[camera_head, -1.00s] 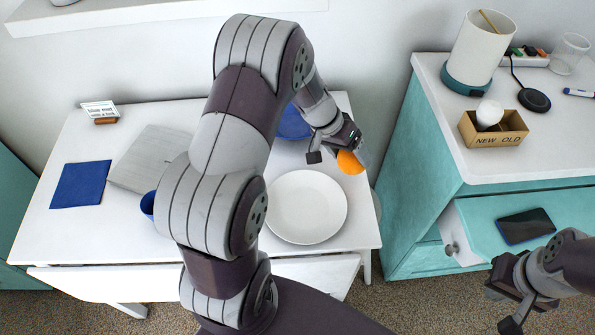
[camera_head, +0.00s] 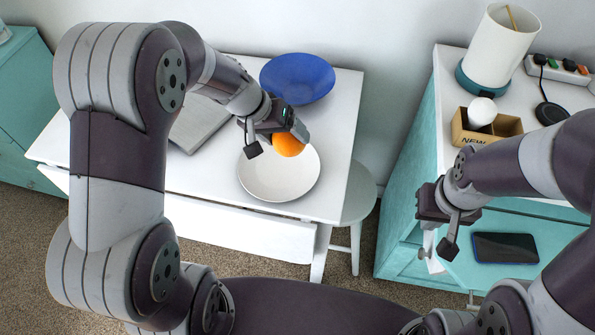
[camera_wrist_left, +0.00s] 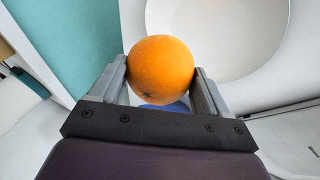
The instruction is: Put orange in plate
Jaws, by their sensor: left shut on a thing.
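The orange (camera_head: 288,145) is held between the fingers of my left gripper (camera_head: 292,136), which is shut on it. In the left wrist view the orange (camera_wrist_left: 161,68) sits between both fingers (camera_wrist_left: 162,84). The white round plate (camera_head: 279,184) lies on the white table, and the orange overlaps its back edge in the head view. In the left wrist view the plate (camera_wrist_left: 225,35) is behind and to the right of the orange. My right gripper (camera_head: 427,242) hangs near the teal cabinet's open drawer, and its finger gap cannot be made out.
A blue bowl (camera_head: 297,78) stands behind the plate, and a grey laptop-like slab (camera_head: 200,122) lies to the left. A white stool (camera_head: 357,195) is beside the table. The teal cabinet's open drawer holds a dark phone (camera_head: 505,247); a lamp (camera_head: 497,48) and wooden box (camera_head: 507,125) stand on top.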

